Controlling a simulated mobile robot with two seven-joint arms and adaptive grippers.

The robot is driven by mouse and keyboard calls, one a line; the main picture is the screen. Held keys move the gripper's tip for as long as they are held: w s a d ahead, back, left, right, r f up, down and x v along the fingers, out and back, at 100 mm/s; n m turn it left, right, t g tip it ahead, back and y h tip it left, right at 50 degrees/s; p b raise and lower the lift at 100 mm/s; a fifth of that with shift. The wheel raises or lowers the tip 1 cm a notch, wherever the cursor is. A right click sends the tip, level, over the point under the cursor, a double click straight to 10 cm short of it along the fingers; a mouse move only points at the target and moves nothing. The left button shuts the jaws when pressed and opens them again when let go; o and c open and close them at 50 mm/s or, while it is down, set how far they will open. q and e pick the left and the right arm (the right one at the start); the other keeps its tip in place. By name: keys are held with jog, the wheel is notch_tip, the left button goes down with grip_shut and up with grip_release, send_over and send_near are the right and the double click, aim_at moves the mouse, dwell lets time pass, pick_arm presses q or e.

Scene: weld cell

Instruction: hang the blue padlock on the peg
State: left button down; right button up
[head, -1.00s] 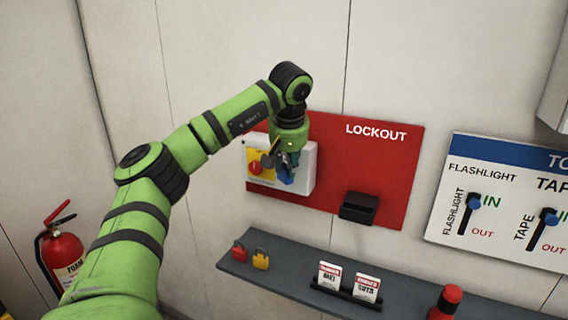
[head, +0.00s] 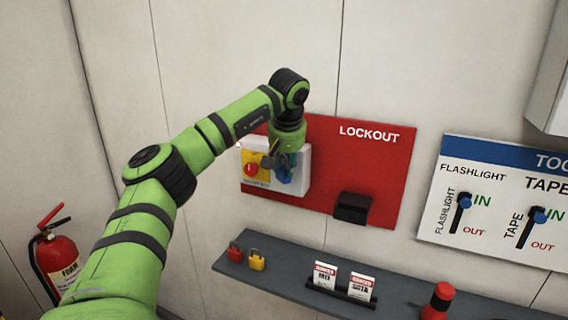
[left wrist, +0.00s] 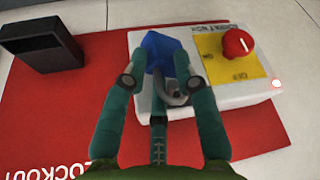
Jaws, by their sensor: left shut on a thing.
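The blue padlock (head: 284,174) is between the fingers of my left gripper (left wrist: 167,62), which is shut on it. It shows in the left wrist view as a blue body (left wrist: 161,50) with a grey curved shackle (left wrist: 172,96) toward the palm. The gripper is in front of a white switch box (head: 302,162) with a yellow plate and red knob (head: 250,169). I cannot tell whether the padlock touches the box. The peg cannot be made out; the fingers and padlock cover part of the box. My right gripper is not in view.
The box and a black holder (head: 352,207) are on the red lockout board (head: 375,160). A tool board (head: 500,205) hangs at right.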

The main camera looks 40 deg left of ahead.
pick_arm(q)
jog(key=shift+f, duration=0.1)
jog(key=c, duration=1.1)
grip_release()
jog(key=shift+w, duration=0.1)
jog(key=shift+o, duration=1.1)
jog(key=shift+w+f, duration=0.1)
jog(key=shift+w, duration=0.25)
jog(key=shift+s, duration=0.15)
jog(key=v, duration=1.2)
